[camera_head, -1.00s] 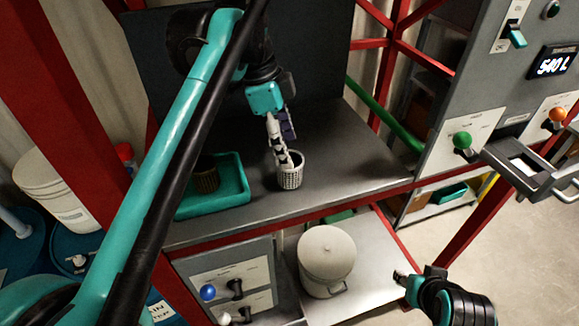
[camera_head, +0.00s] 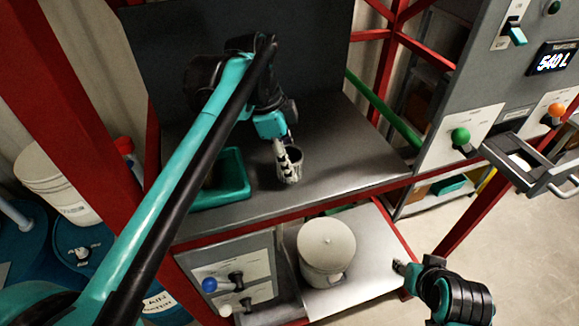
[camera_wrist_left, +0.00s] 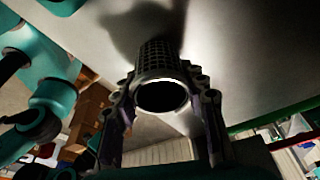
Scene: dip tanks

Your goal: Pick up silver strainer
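The silver strainer (camera_head: 296,157), a small mesh basket, stands on the dark steel worktop in the head view. In the left wrist view the strainer (camera_wrist_left: 158,60) lies between the two fingers of my left gripper (camera_wrist_left: 162,88), its round opening facing the camera. The fingers flank its sides closely; whether they press on it cannot be told. In the head view my left gripper (camera_head: 284,162) reaches down to the strainer, with one finger in front of it. My right gripper (camera_head: 404,269) is at the lower right, away from the strainer; its opening is too small to read.
A teal tray (camera_head: 234,178) sits on the worktop (camera_head: 345,160) left of the strainer, partly behind my left arm. A lidded white pot (camera_head: 327,245) stands on the lower shelf. A panel with levers (camera_head: 460,137) rises at right. The worktop right of the strainer is clear.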

